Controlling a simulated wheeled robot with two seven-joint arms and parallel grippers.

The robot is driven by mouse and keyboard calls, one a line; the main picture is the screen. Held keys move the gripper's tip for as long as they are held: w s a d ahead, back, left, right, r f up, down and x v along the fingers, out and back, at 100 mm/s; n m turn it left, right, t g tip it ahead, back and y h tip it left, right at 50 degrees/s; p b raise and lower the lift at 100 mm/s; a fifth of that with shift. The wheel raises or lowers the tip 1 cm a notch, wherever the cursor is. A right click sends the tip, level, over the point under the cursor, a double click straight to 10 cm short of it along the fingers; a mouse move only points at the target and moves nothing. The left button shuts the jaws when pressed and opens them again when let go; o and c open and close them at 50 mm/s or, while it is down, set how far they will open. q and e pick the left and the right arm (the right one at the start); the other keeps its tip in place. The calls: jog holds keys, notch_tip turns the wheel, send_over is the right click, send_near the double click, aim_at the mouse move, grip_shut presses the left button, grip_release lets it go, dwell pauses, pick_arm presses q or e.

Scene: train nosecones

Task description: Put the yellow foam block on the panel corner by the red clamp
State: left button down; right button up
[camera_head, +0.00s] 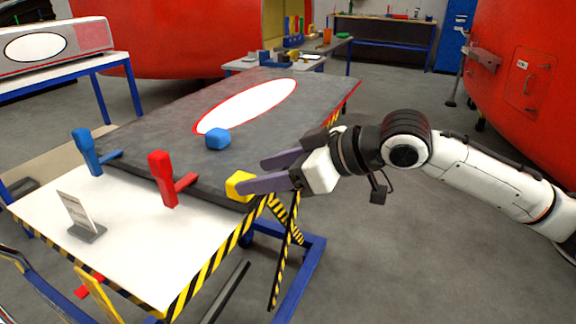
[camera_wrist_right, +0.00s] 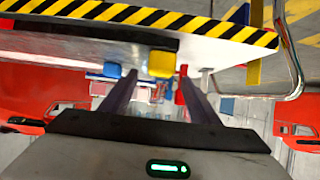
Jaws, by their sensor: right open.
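The yellow foam block (camera_head: 238,185) sits at the near right corner of the dark grey panel (camera_head: 285,93), to the right of the red clamp (camera_head: 163,180). My right gripper (camera_head: 252,176) reaches in from the right, its fingers open and apart, with the lower fingertip beside or overlapping the block. In the right wrist view the yellow block (camera_wrist_right: 162,64) shows between and just beyond the fingertips, and the red clamp (camera_wrist_right: 181,86) lies behind. I cannot tell whether a finger touches the block. My left gripper is not in view.
A blue block (camera_head: 218,139) lies on the panel near its white oval. A blue clamp (camera_head: 86,152) stands at the panel's left edge. A small sign (camera_head: 80,217) stands on the white table (camera_head: 150,255) with striped edges. The floor to the right is clear.

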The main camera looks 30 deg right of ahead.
jog(key=v, duration=0.6)
jog(key=shift+s+r, duration=0.2)
jog(key=shift+s, duration=0.15)
